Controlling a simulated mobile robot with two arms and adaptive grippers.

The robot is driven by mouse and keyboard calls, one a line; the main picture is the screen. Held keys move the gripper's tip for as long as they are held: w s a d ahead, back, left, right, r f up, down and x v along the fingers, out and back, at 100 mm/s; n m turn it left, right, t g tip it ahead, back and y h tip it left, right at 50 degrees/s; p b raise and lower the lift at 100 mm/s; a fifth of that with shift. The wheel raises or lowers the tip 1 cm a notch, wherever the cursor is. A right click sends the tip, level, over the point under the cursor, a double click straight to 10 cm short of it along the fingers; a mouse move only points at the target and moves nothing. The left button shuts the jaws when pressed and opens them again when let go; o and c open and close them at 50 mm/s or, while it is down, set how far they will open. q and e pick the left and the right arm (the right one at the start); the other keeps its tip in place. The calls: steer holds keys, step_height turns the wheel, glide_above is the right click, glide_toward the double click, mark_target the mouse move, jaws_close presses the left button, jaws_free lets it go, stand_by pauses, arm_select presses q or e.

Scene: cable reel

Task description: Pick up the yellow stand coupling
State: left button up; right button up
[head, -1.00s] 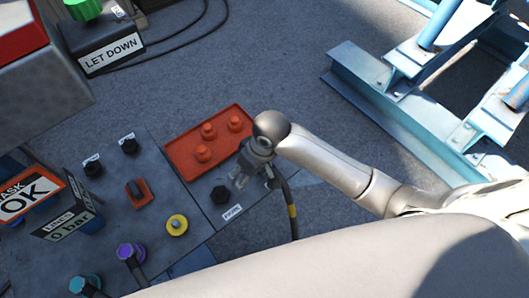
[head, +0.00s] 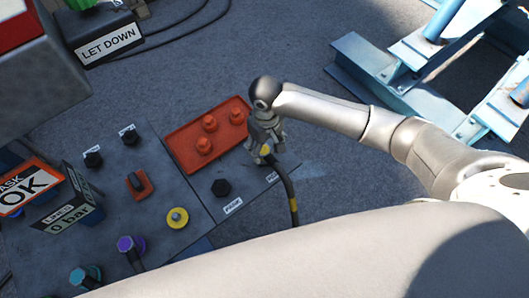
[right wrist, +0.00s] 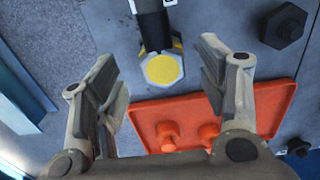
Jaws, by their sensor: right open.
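The yellow stand coupling (head: 265,151) sits at the end of a black hose in the head view, just below my right gripper (head: 266,138) and partly covered by it. In the right wrist view the coupling (right wrist: 162,69) shows a yellow hexagonal face with black and yellow parts behind it. It lies between the two open fingers of my right gripper (right wrist: 158,78), with gaps on both sides, so the fingers are not closed on it. My left gripper is not in view.
A red tray (head: 180,150) with several orange caps lies beside the gripper. A black hex knob (head: 221,187) is close on the panel. A round yellow fitting (head: 177,218) and purple fitting (head: 127,245) are at left. Blue steel frames (head: 375,70) stand at right.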

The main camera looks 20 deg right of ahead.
mark_target(264, 150)
step_height(264, 150, down, 5)
steer(key=shift+a, duration=0.1)
steer(key=c, duration=1.1)
steer(key=shift+w+r, duration=0.1)
steer(key=shift+c, duration=0.6)
